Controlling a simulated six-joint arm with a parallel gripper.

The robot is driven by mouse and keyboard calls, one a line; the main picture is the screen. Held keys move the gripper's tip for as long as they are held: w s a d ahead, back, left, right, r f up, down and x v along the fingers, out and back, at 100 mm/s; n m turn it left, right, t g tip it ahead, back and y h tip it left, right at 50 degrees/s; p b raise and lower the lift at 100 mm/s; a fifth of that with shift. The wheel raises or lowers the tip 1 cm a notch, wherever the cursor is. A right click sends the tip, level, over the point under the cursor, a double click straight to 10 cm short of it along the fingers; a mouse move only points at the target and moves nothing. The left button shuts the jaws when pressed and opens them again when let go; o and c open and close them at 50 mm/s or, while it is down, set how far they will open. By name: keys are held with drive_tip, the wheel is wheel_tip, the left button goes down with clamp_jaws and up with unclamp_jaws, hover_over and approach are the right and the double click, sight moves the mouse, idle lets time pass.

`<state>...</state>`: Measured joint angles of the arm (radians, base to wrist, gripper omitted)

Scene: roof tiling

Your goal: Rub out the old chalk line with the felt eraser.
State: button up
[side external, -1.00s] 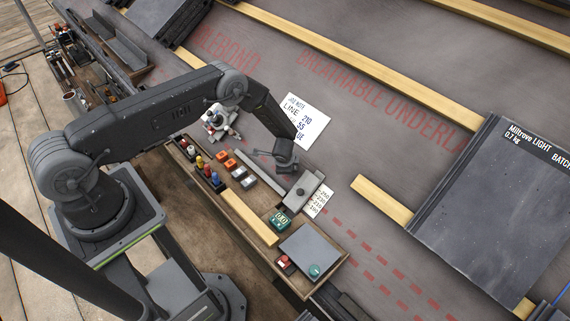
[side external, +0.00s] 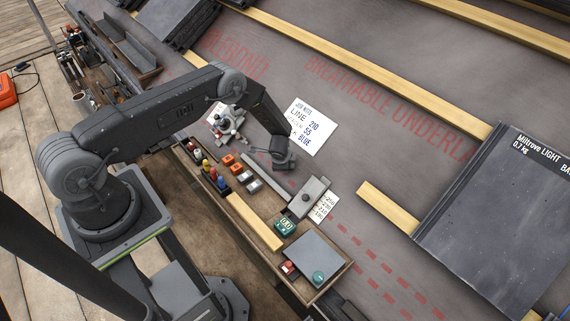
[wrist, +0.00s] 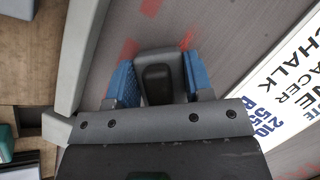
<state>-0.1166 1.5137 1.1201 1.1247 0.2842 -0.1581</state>
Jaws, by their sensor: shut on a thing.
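My gripper (side external: 283,163) is low over the grey underlay, between the tool tray and the white job note (side external: 312,126). In the wrist view its blue-padded fingers (wrist: 160,84) are shut on a grey block with a black grip on top, which looks like the felt eraser (wrist: 158,60). The eraser's underside is hidden, so I cannot tell if it touches the underlay. In the side view the gripper hides it. Faint red marks (wrist: 128,50) show on the underlay around it; I cannot tell whether any of them is the old chalk line.
A wooden tray (side external: 262,232) with bottles, coloured blocks and a green device (side external: 284,226) lies along the near side. A grey bar with a knobbed block (side external: 309,196) lies beside the gripper. Slate tiles (side external: 500,220) and battens (side external: 388,207) stand to the right.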

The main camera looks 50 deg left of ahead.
drive_tip(key=shift+w+a, duration=0.1)
drive_tip(key=shift+a, duration=2.95)
wheel_tip(320, 180, up, 8)
drive_tip(key=s, duration=0.3)
drive_tip(key=shift+d, duration=0.1)
